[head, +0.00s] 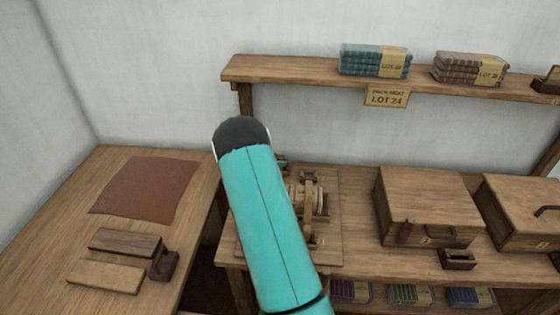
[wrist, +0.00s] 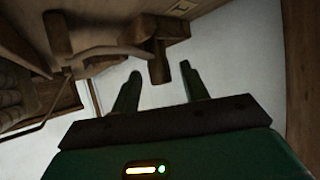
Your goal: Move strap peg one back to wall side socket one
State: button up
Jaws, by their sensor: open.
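In the wrist view my gripper (wrist: 160,70) is open, with its two dark fingers apart. A short brown wooden block-like piece (wrist: 158,66) shows just past and between the fingertips. It may be a strap peg, but I cannot tell for sure, nor whether a finger touches it. It joins a wooden frame part (wrist: 110,28) at the upper left. In the head view a wooden device with a roller (head: 312,200) stands on a board on the bench, partly hidden behind my arm. My gripper, the peg's number and the wall side socket cannot be made out there.
Wooden boxes (head: 425,205) with drawer-like fronts stand right of the device, with a small wooden tray (head: 458,259) before them. A shelf (head: 290,75) with cloth stacks runs above. On the left table lie a brown cloth (head: 146,187) and wooden blocks (head: 108,274).

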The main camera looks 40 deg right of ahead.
jog(key=v, duration=0.9)
jog(key=shift+a, duration=0.25)
jog(key=shift+r, duration=0.15)
